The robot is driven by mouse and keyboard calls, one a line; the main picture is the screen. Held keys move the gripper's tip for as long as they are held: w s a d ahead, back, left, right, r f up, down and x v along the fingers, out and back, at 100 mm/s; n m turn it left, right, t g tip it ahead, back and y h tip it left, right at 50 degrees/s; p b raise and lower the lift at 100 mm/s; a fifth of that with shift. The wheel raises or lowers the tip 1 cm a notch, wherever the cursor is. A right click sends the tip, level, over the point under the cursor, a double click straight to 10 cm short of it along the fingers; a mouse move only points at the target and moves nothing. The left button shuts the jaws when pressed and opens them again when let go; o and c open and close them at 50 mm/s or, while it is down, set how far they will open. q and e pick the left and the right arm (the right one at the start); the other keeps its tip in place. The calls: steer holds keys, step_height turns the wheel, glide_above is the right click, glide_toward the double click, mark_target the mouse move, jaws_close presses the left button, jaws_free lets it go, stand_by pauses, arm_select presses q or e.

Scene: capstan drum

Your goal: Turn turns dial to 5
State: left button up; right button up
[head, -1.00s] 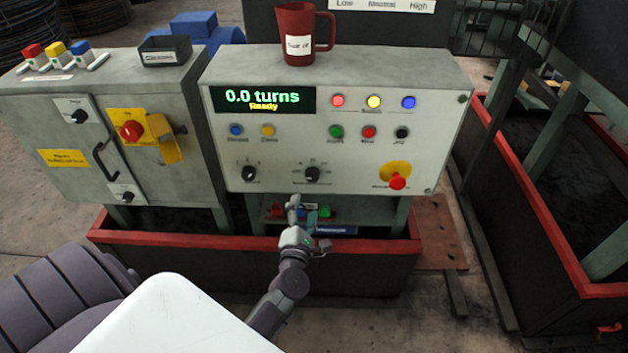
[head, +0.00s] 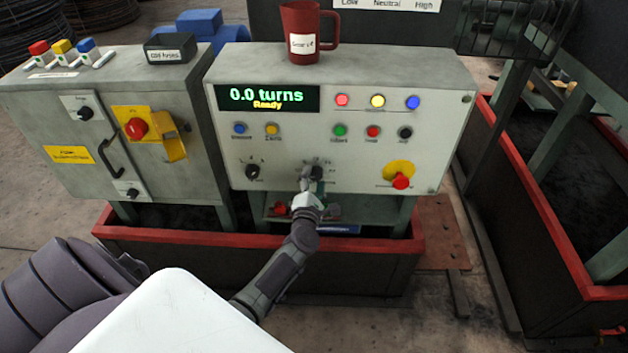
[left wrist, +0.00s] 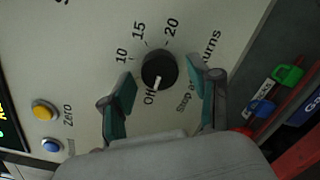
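The turns dial (left wrist: 160,68) is a round black knob on the pale panel, marked Off, 10, 15 and 20. Its white pointer faces the Off mark. No 5 mark can be made out; my left finger is over that side of the scale. My left gripper (left wrist: 163,80) is open, with one green-padded finger on each side of the dial and gaps to it. In the head view the left gripper (head: 311,186) is in front of the dial (head: 317,172) and partly covers it. The display (head: 267,97) reads "0.0 turns" and "Ready". My right gripper is not in view.
Another black knob (head: 252,171) is left of the dial, and a red emergency button (head: 400,181) is to the right. Coloured buttons sit above. A red mug (head: 307,32) stands on top of the console. A shelf with small coloured objects lies below the panel.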

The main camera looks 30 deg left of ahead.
arm_select(q)
steer(key=c, duration=0.9)
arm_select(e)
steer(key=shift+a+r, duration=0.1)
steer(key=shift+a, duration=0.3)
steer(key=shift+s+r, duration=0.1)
arm_select(q)
steer(key=shift+r+m+p, duration=0.15)
steer(key=shift+m+p, duration=0.5)
steer(key=shift+m, duration=0.05)
steer(key=m+p, duration=0.2)
steer(key=m, duration=0.1)
steer(key=shift+g, duration=0.4)
steer(key=shift+r+m+p, duration=0.1)
steer(key=shift+m+p, duration=0.6)
steer(key=shift+m, duration=0.3)
steer(key=shift+m+p, duration=0.45)
steer(key=shift+m, duration=0.45)
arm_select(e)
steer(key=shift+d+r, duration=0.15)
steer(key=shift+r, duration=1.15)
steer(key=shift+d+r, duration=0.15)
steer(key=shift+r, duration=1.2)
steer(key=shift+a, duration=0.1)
